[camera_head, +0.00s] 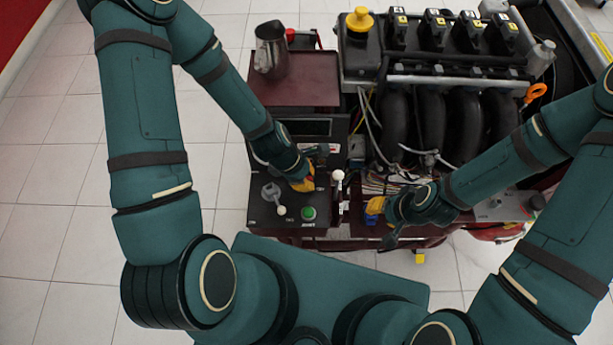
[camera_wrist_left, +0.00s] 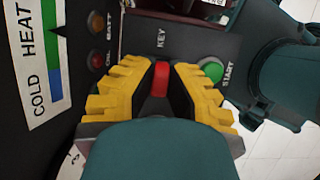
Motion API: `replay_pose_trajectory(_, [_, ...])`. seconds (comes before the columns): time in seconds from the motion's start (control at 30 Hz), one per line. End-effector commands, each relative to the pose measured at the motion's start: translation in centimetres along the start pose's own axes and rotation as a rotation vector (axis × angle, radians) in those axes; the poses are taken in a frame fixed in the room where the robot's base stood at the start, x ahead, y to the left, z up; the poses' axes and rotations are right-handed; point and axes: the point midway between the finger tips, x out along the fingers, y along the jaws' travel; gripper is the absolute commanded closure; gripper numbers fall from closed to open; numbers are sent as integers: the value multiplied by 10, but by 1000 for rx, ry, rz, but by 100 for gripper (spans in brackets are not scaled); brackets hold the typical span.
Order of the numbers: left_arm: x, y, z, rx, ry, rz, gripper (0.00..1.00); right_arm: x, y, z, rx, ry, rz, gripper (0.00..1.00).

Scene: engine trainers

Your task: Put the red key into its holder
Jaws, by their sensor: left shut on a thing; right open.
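The red key (camera_wrist_left: 160,79) shows in the left wrist view between the yellow toothed fingers of my left gripper (camera_wrist_left: 160,88). It is just below the printed word KEY on the dark control panel (camera_wrist_left: 135,45). My left gripper, also in the head view (camera_head: 304,182), is shut on the key at the panel. The fingers hide the key's lower part and the holder, so I cannot tell whether the key is in it. My right gripper (camera_head: 376,207) is open at the front of the engine stand, right of the panel.
A green START button (camera_wrist_left: 211,69) is right of the key, and two indicator lamps (camera_wrist_left: 97,61) are left. The head view shows a grey lever (camera_head: 271,192), a white-knobbed lever (camera_head: 338,175), a metal jug (camera_head: 270,48) on a red tray (camera_head: 300,92), and the engine (camera_head: 430,75).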

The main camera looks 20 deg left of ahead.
Motion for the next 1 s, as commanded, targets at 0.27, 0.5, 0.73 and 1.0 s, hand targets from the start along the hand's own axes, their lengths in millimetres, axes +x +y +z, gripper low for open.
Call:
replay_pose_trajectory(0.27, [6,0,-2,0,0,0,100,6,2,0,0,0,0,62])
replay_pose_trajectory(0.5, [6,0,-2,0,0,0,73,5,2,0,0,0,0,62])
replay_pose_trajectory(0.73, [6,0,-2,0,0,0,59,5,2,0,0,0,0,62])
replay_pose_trajectory(1.0, [6,0,-2,0,0,0,34,5,2,0,0,0,0,62])
